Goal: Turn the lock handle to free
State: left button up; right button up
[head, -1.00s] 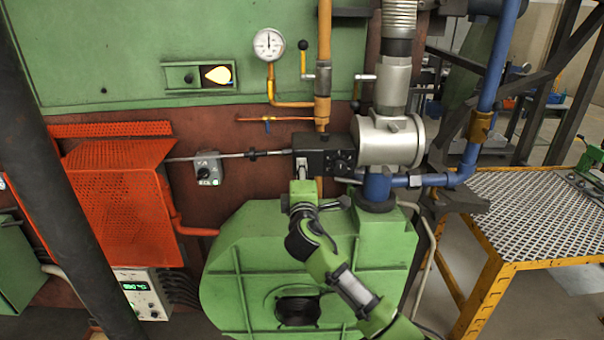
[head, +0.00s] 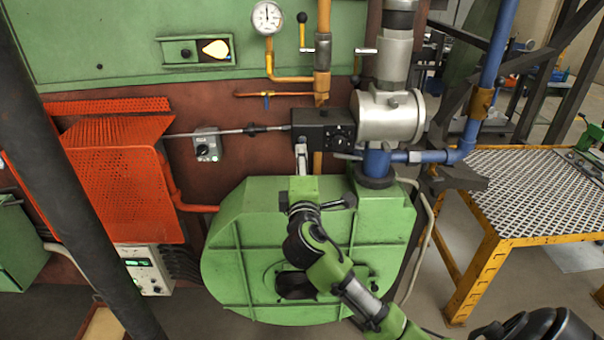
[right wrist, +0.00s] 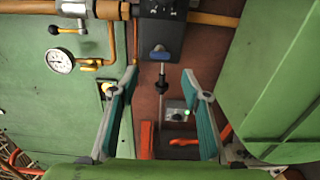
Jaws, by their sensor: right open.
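A black box (head: 322,129) sits on the end of a thin grey rod (head: 220,131), left of a silver cylinder. In the right wrist view the box (right wrist: 158,28) is at the top, with a small blue handle (right wrist: 160,52) at its rod-side edge. I cannot tell for sure that this is the lock handle. My right gripper (head: 302,157) is just below the box in the head view. In the right wrist view its teal-padded fingers (right wrist: 158,103) are wide apart with nothing between them. The blue handle lies beyond the gap, untouched. My left gripper is out of view.
A green housing (head: 250,235) fills the space below the box. An orange mesh guard (head: 125,190) stands to the left. A dark post (head: 75,170) crosses the left foreground. A yellow-framed mesh table (head: 530,195) stands at right. A gauge (head: 267,18) and orange pipes are above.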

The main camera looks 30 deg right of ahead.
jog(key=v, duration=0.4)
dwell(0.4)
